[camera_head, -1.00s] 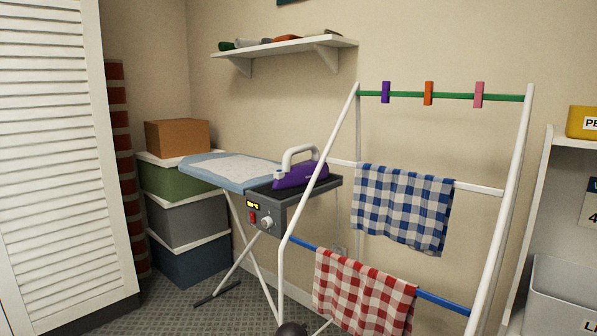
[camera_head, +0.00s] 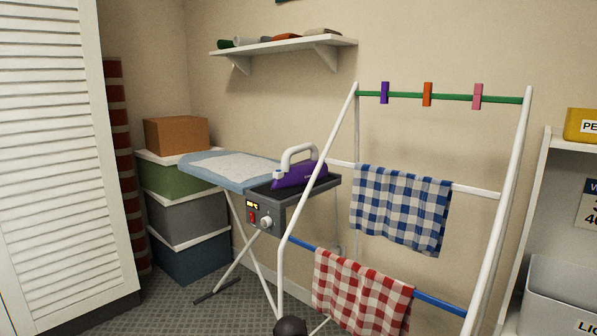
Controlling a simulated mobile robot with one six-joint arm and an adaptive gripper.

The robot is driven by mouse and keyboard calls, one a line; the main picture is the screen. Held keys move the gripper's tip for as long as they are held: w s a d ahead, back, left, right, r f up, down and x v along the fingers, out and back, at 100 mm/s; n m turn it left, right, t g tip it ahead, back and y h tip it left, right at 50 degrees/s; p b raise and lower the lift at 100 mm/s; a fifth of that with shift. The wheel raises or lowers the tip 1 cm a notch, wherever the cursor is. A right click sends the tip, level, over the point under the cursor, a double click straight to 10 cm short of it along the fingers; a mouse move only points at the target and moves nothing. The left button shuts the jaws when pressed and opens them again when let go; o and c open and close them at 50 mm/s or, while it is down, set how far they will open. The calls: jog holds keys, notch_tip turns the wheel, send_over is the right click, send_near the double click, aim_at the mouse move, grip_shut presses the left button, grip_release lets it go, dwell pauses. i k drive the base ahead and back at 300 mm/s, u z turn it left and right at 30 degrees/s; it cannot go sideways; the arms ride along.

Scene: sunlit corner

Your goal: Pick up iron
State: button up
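The iron (camera_head: 299,174) has a purple body and a white handle. It rests on the dark grey stand (camera_head: 265,196) at the right end of the ironing board (camera_head: 190,169). The stand's front has a small lit display, a red switch and a round knob. A white leg of the drying rack crosses in front of the iron's right part. My gripper is not clearly seen; only a dark rounded shape shows at the bottom edge, and I cannot tell what it is.
The white drying rack (camera_head: 518,142) stands in front, with a blue checked cloth (camera_head: 400,208) and a red checked cloth (camera_head: 360,293). A louvred door (camera_head: 60,150) is at left, stacked boxes (camera_head: 187,218) behind. A white shelf unit (camera_head: 540,200) is at right. Patterned floor shows at lower left.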

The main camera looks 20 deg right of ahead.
aim_at(298, 174)
jog(key=k, duration=0.65)
jog(key=u, duration=0.6)
jog(key=i, duration=1.7)
jog(key=z, duration=0.35)
